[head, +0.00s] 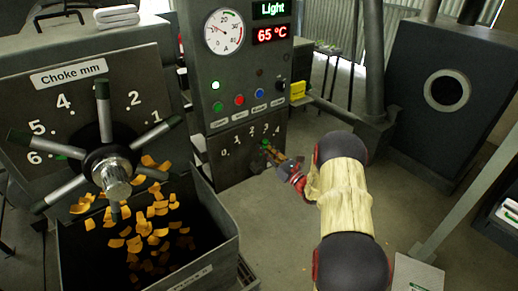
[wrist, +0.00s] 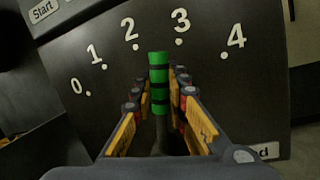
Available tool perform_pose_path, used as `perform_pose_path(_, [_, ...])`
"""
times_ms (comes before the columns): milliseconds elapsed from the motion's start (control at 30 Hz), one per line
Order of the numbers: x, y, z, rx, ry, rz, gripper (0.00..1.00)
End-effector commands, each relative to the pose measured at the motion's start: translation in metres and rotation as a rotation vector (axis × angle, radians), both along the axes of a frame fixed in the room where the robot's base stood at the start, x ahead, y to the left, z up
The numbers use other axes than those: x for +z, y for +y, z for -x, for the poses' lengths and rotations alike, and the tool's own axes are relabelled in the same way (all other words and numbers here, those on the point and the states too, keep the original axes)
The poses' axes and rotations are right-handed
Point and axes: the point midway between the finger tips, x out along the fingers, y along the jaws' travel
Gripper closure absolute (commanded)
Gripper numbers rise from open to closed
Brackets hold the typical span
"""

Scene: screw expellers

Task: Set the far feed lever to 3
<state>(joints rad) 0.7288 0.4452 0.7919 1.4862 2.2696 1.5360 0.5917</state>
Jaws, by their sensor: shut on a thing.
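The feed lever (wrist: 159,68) has a green grip with black bands. In the wrist view its tip points between the 2 and 3 marks on the dark scale plate (wrist: 225,95), which is numbered 0 to 4. My gripper (wrist: 160,85) is shut on the lever, with one finger on each side of the green grip. The fingers hide part of the lever's shaft.
Above the lever is a control panel (head: 245,85) with buttons, a gauge and displays reading Light and 65 °C. At left, a spoked choke wheel (head: 108,170) stands over a dark bin (head: 228,255) with orange flakes. Open floor lies right of the panel.

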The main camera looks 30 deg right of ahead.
Motion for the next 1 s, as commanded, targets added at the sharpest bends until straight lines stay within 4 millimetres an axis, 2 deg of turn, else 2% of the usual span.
perform_pose_path(300, [-0.0045, -0.0115, 0.0000, -0.002, 0.005, -0.104, 1.00])
perform_pose_path(800, [-0.0057, -0.0130, 0.0000, -0.003, 0.007, -0.120, 1.00])
perform_pose_path(833, [-0.0057, -0.0130, 0.0000, -0.003, 0.007, -0.120, 0.84])
perform_pose_path(1000, [-0.0053, -0.0129, -0.0001, -0.002, 0.006, -0.120, 0.74])
